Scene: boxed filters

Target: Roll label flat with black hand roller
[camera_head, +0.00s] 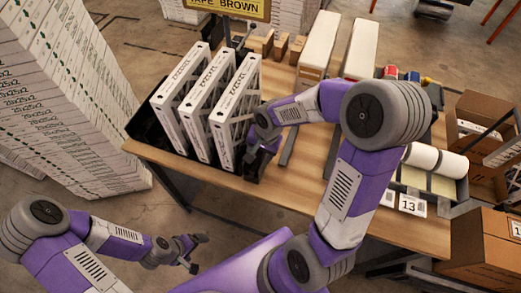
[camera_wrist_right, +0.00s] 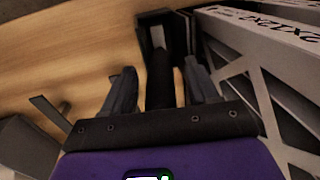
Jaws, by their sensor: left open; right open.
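My right gripper (camera_head: 262,158) is low at the near table edge, just right of the boxed filters. In the right wrist view its fingers (camera_wrist_right: 160,92) are apart. A dark upright object (camera_wrist_right: 158,75), perhaps the black hand roller, stands between or just beyond them; I cannot tell whether they touch it. Three white filters (camera_head: 208,100) stand upright in a black tray (camera_head: 148,125), with printing on their edges. One printed edge also shows in the right wrist view (camera_wrist_right: 285,30). I cannot tell which label is meant. My left gripper (camera_head: 197,253) is open and empty, off the table.
The wooden table (camera_head: 310,190) has free room right of my right gripper. Long white boxes (camera_head: 320,45) and small brown boxes (camera_head: 280,45) lie at the back. Stacked cartons (camera_head: 65,90) stand left.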

